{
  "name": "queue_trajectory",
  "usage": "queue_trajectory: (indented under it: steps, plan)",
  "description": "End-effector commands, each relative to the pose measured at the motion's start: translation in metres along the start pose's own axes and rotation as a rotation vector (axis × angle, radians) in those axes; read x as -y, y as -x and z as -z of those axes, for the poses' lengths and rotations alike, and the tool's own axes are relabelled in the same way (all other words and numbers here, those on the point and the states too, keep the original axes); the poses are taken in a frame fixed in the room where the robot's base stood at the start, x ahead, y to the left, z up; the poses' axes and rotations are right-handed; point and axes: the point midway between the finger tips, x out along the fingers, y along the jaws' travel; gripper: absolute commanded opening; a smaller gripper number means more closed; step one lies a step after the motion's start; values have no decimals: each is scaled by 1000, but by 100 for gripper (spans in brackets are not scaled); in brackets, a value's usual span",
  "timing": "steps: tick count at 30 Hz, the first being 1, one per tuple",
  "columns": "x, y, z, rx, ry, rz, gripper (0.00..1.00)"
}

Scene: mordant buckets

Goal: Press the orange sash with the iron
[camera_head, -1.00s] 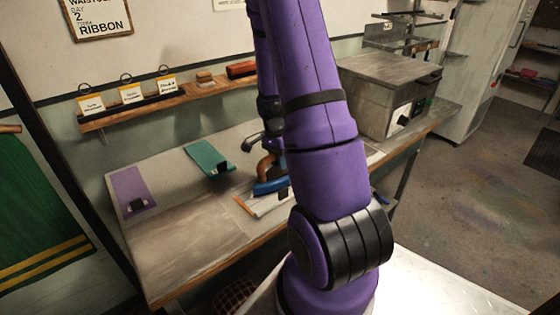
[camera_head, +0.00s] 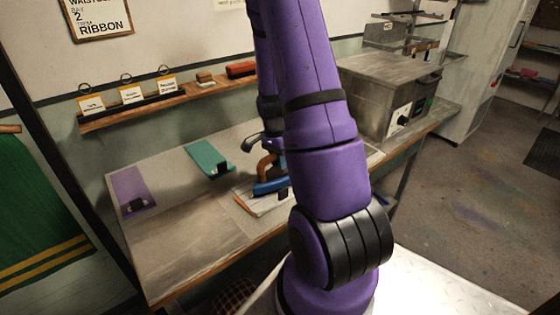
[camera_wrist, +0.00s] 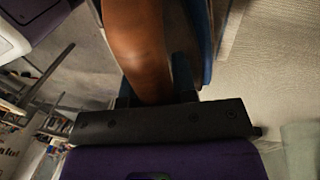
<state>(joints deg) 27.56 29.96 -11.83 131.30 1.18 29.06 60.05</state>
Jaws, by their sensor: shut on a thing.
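The iron (camera_head: 270,187) has a blue body and a brown handle. In the head view it is over a pale pad (camera_head: 262,206) near the front edge of the bench, partly behind my arm. My gripper (camera_wrist: 155,92) is shut on the brown handle (camera_wrist: 137,45), which fills the middle of the wrist view, with the blue body beside it. A thin orange-brown edge (camera_head: 241,203) shows at the pad's left side; the orange sash is not clearly visible. I cannot tell whether the iron touches it.
A purple strip (camera_head: 131,188) and a teal strip (camera_head: 207,157), each with a dark clip or block, lie on the bench to the left. A metal box (camera_head: 385,88) stands at the bench's right. A shelf (camera_head: 150,105) with labelled cards runs along the wall. The bench's front left is bare.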

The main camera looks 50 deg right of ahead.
Motion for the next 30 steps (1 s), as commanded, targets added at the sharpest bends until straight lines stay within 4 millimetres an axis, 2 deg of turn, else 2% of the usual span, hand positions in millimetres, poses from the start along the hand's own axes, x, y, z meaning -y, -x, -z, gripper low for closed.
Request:
queue_trajectory:
  steps: [11,30]
  plan:
    - [0,3,0,-1,0,1,0]
    - [-7,39,0,-1,0,3,0]
